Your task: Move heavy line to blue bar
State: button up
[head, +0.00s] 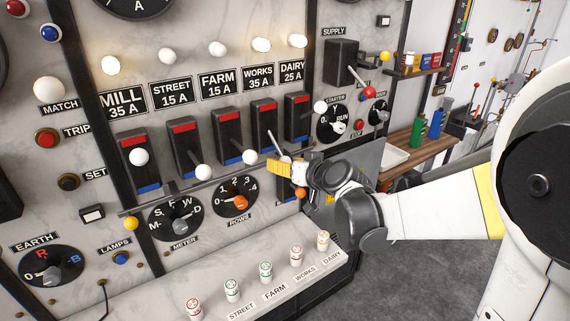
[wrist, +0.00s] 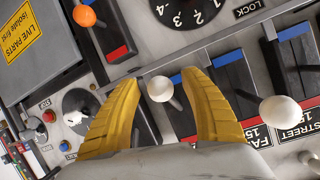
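The MILL 35 A switch (head: 136,163), the highest rating I can read, is a black block with a red strip at its top and a blue strip (head: 148,190) at its bottom. Its white-knobbed lever (head: 140,157) stands about mid-block. My gripper (head: 280,170) is well to its right, in front of the WORKS and DAIRY switches. In the wrist view my yellow fingers (wrist: 163,82) are spread apart. A white knob (wrist: 160,89) shows between them, apart from both; it seems to be on the WORKS switch, but I cannot be sure.
The STREET (head: 203,172) and FARM (head: 250,157) knobs stick out between MILL and my gripper. A grey rod with a yellow knob (head: 131,223) runs below the switches. A ledge with pegs (head: 232,289) juts out below.

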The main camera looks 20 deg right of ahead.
jog(key=v, duration=1.2)
jog(key=s+a+f+g+h+b, duration=0.2)
jog(key=s+f+g+b, duration=0.4)
jog(key=s+f, duration=1.1)
jog(key=s+h+b, duration=0.1)
jog(key=b, duration=0.1)
jog(key=shift+s+a+g+b, duration=0.25)
jog(key=shift+a+g+b, duration=0.05)
jog(key=shift+a+b, duration=0.05)
dwell(0.6)
